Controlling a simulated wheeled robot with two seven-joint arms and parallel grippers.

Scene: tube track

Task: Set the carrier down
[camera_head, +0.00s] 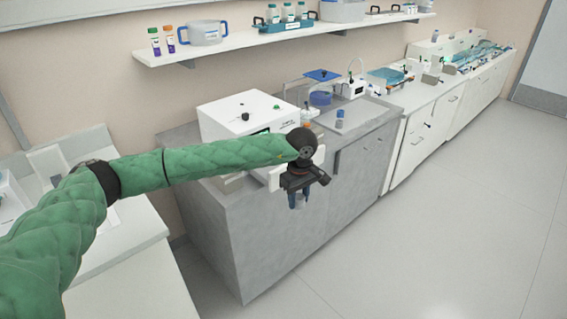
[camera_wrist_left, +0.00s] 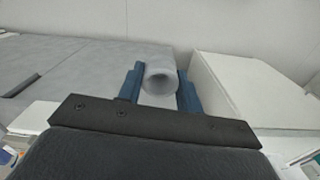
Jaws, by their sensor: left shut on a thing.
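My left gripper (camera_head: 298,197) is in front of the grey bench (camera_head: 246,232) in the head view, with its fingers pointing down. In the left wrist view its two blue fingers are shut on a grey, round, hollow carrier (camera_wrist_left: 160,76), one finger on each side. In the head view only a small part of the carrier (camera_head: 298,203) shows below the gripper. I cannot tell whether its lower end touches anything. My right gripper is not in view.
A white machine (camera_head: 248,117) stands on the grey bench. A small grey cylinder with a blue top (camera_head: 339,121) stands on the bench to the right. A shelf (camera_head: 240,42) with a blue-handled tub (camera_head: 203,33) runs above. The floor (camera_head: 440,220) at right is clear.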

